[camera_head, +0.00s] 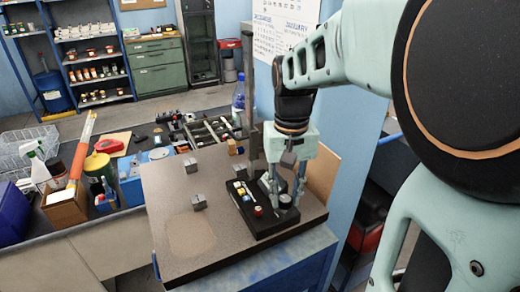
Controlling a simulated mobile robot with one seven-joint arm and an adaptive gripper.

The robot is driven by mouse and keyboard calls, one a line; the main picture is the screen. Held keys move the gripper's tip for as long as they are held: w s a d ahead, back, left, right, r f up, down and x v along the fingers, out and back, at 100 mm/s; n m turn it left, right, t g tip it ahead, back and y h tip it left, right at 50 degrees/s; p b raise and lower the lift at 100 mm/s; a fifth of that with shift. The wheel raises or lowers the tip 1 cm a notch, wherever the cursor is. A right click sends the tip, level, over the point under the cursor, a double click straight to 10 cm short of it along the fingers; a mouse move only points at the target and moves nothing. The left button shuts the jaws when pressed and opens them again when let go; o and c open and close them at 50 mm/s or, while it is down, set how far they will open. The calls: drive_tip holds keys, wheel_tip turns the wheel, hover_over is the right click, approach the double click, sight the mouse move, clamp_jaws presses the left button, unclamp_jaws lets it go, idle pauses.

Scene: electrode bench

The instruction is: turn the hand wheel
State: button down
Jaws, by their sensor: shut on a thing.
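My gripper (284,192) points down over the right part of a black device (268,223) on the brown bench top. Its fingers are closed around a small grey part at the device, which I take to be the hand wheel. The wheel's shape is mostly hidden by the fingers, so I cannot tell how far it is turned. A red knob (258,211) and several small yellow and white parts sit on the device's left side, close to the fingers.
The bench top (165,200) is clear at left and front apart from small grey metal blocks (199,201), (191,165). A tall grey post (249,90) stands behind the device. A cluttered side counter lies to the left, with a blue bottle (238,93) behind.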

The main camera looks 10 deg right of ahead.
sight(285, 199)
drive_tip(key=shift+r, duration=0.1)
drive_tip(key=c, duration=1.6)
unclamp_jaws()
wheel_tip(285, 199, up, 12)
